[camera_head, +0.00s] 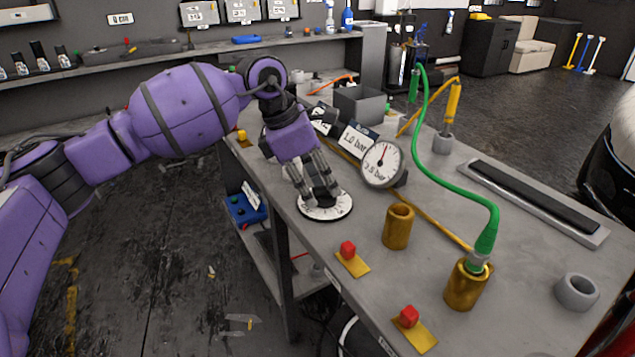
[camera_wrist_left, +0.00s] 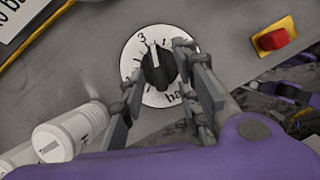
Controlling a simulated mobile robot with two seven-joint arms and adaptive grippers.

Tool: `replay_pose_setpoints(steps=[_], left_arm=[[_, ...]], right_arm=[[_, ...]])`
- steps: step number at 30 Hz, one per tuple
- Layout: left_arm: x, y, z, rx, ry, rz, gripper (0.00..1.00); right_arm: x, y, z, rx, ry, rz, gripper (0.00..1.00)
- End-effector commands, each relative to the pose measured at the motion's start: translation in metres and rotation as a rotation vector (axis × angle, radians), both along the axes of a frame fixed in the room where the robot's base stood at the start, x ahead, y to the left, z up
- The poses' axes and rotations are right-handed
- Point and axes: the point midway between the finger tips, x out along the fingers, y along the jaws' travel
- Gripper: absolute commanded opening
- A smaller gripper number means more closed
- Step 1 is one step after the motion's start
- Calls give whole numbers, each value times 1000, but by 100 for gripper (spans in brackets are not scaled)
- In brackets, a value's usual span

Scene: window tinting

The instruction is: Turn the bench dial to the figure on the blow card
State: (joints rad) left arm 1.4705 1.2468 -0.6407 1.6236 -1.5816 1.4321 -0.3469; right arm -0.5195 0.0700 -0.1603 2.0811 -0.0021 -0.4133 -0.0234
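The bench dial (camera_head: 325,207) is a white disc with a black knob, flat on the grey bench. In the left wrist view the knob (camera_wrist_left: 158,70) has a white pointer mark toward the top; a "3" and "ba" are legible on the disc. My left gripper (camera_head: 318,190) is over the dial, its fingers apart with one on each side of the knob. Contact with the knob is unclear. The blow card (camera_head: 357,140) stands behind and appears to read "1.0 bar". My right gripper is not in view.
A round gauge (camera_head: 383,162) stands close right of the dial, its needle near upright. Brass holders (camera_head: 398,227), red buttons (camera_head: 348,250) and a green hose (camera_head: 430,165) occupy the bench. White bottles (camera_wrist_left: 55,140) show at the left wrist view's lower left.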

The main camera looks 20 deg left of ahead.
Motion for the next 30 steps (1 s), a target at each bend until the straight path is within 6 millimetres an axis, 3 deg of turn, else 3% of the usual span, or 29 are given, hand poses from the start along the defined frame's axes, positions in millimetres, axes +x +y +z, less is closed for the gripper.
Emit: replay_pose_setpoints(steps=[7, 14, 30], left_arm=[[0, 0, 0, 0, -1, 0, 29], [0, 0, 0, 0, -1, 0, 0], [-1, -1, 2, 0, -4, 100, 0]], right_arm=[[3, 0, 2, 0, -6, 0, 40], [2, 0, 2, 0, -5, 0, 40], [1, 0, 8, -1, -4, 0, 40]])
